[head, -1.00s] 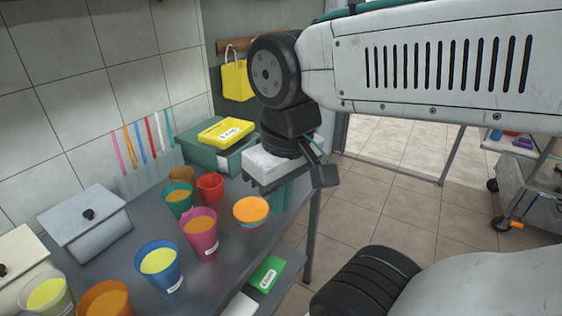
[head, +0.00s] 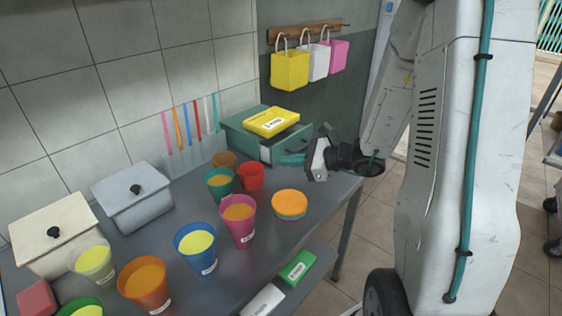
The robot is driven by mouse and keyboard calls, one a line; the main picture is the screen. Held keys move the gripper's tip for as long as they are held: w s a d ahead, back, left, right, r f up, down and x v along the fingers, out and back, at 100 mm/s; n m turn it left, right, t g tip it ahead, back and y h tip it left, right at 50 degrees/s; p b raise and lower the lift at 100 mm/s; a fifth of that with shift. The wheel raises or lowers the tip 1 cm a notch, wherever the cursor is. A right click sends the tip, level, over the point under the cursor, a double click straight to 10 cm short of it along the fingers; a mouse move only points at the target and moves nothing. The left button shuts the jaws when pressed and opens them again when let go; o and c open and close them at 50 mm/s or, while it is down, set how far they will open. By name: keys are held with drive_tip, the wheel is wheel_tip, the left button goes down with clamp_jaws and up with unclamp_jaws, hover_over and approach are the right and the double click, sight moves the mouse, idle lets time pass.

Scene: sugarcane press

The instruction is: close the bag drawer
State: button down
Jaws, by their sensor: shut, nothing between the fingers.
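The bag drawer (head: 290,143) belongs to a teal box (head: 238,124) at the back right of the table, against the wall. A pale patch shows at the near left corner of its front. How far it stands out is hard to tell. A yellow labelled case (head: 271,121) lies on top of the box. My gripper (head: 289,159) points left, low in front of the drawer front, with teal fingertips shut and empty. The fingers overlap the lower drawer front in the picture; whether they touch it cannot be told.
Several cups stand on the grey table, among them a red cup (head: 250,177) and a pink cup (head: 239,221), with a round orange-topped tub (head: 289,204) below my gripper. Yellow (head: 290,70), white and pink bags hang on the wall rack. Two lidded boxes stand at left.

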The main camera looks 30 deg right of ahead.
drive_tip(key=d+f+m+t+h, duration=0.1)
drive_tip(key=d+f+m, duration=0.1)
drive_tip(key=d, duration=0.1)
drive_tip(key=w+d+f+m+t+h, duration=0.1)
drive_tip(key=d+f+m+h, duration=0.1)
drive_tip(key=d+f, duration=0.1)
drive_tip(key=d+f+m+t+h, duration=0.1)
drive_tip(key=d+f+m, duration=0.1)
drive_tip(key=d+m, duration=0.1)
drive_tip(key=shift+w+d+f+h, duration=0.25)
drive_tip(key=shift+f+h, duration=0.05)
drive_tip(key=shift+h, duration=0.1)
drive_tip(key=shift+w+f, duration=0.15)
drive_tip(key=shift+w, duration=0.1)
approach(275, 159)
drive_tip(key=x, duration=0.5)
drive_tip(key=shift+a+f, duration=0.2)
drive_tip(key=shift+f, duration=0.05)
drive_tip(key=shift+w+a, duration=0.2)
drive_tip(key=shift+w, duration=0.45)
